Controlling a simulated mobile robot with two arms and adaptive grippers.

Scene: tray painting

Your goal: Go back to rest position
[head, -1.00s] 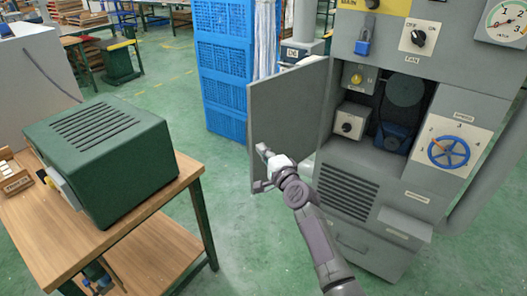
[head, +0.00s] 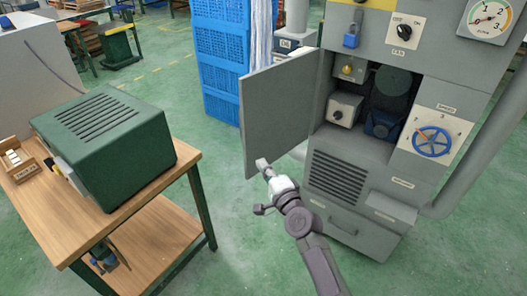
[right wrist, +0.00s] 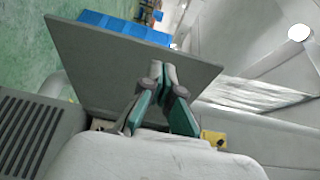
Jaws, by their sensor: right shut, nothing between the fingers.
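My right gripper (head: 263,165) is at the lower part of the open grey cabinet door (head: 284,112) in the head view. In the right wrist view its two green-padded fingers (right wrist: 164,72) come together at the tips with nothing between them. The door panel (right wrist: 95,60) spreads behind the fingers there; I cannot tell whether they touch it. The grey cabinet (head: 340,178) stands open at the right, with small boxes and a dark motor-like part inside. My left gripper is out of view.
A wooden table (head: 150,228) with a green vented box (head: 105,140) and a small wooden tray (head: 22,172) stands at the left. Blue crates (head: 220,60) stack behind the door. Green floor (head: 228,180) is free between table and cabinet.

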